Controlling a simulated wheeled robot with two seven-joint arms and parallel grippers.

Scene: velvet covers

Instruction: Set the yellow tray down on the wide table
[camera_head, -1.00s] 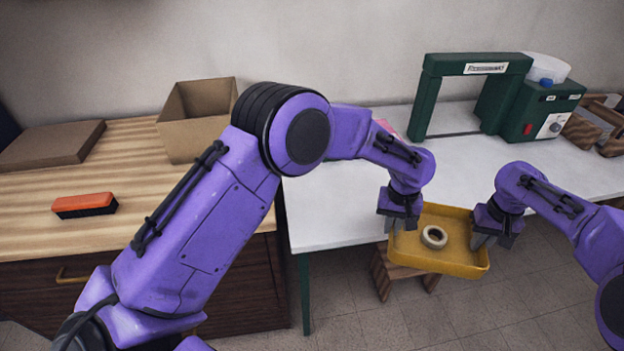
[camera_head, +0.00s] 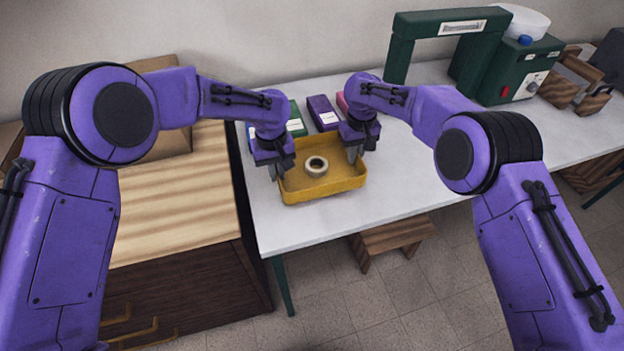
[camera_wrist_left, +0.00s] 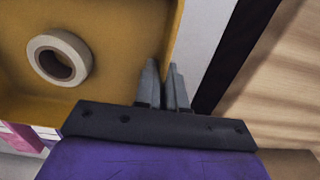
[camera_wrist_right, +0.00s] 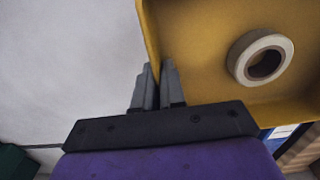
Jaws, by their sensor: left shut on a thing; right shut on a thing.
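The yellow tray (camera_head: 325,189) is over the left part of the wide white table (camera_head: 420,190) in the head view. I cannot tell whether its base touches the table top. A roll of tape (camera_head: 316,166) lies inside it. My left gripper (camera_head: 276,172) is shut on the tray's left wall, and my right gripper (camera_head: 354,157) is shut on its right wall. In the left wrist view the fingers (camera_wrist_left: 165,88) straddle the tray's rim. In the right wrist view the fingers (camera_wrist_right: 157,86) also pinch the rim, with the tape roll (camera_wrist_right: 260,58) inside.
Behind the tray stand a green box (camera_head: 296,118), a purple box (camera_head: 323,113) and a partly hidden pink one. A green machine (camera_head: 510,65) stands at the back right. A wooden cabinet (camera_head: 180,220) adjoins on the left, and a stool (camera_head: 392,237) is below. White table top right of the tray is clear.

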